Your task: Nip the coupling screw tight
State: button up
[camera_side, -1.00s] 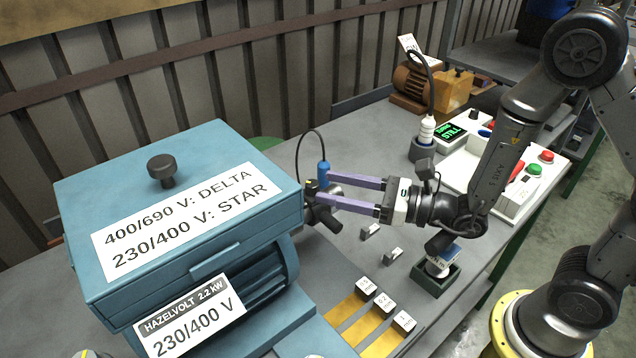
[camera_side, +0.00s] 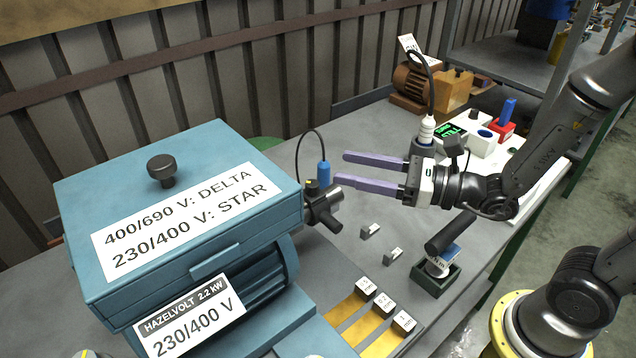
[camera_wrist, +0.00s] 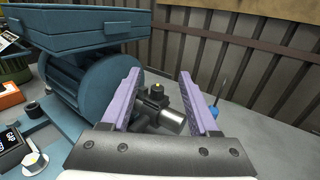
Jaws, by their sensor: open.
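The dark grey coupling (camera_side: 326,206) sits on the shaft end at the right of the blue motor housing (camera_side: 180,215). On its top is a small black screw head with a yellow mark (camera_side: 311,186). The wrist view shows the coupling (camera_wrist: 166,120) and the black, yellow-marked head (camera_wrist: 156,95) between my fingers. My gripper (camera_side: 341,168) is open and empty, its purple fingers to the right of and above the coupling, apart from it. Whether the screw is tight cannot be seen.
A dark-handled tool (camera_side: 450,232) stands in a green holder (camera_side: 436,280). Labelled yellow strips (camera_side: 383,333) lie in front.

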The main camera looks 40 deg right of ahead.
jog(key=w+d+r+n+g+y, duration=0.2)
jog(key=n+y, duration=0.1)
jog(key=n, duration=1)
jog(key=w+d+r+n+g+y, duration=0.1)
jog(key=w+n+g+y, duration=0.15)
jog(key=n, duration=1.05)
jog(key=s+d+f+n+g+y, duration=0.1)
jog(key=s+d+f+n+g, duration=0.15)
jog(key=n, duration=0.65)
jog(key=s+d+f+n+g+y, duration=0.15)
jog(key=d+n, duration=0.25)
jog(key=n, duration=0.4)
jog(key=h, duration=0.1)
send_near(312, 183)
jog(key=x, duration=1)
grip_shut()
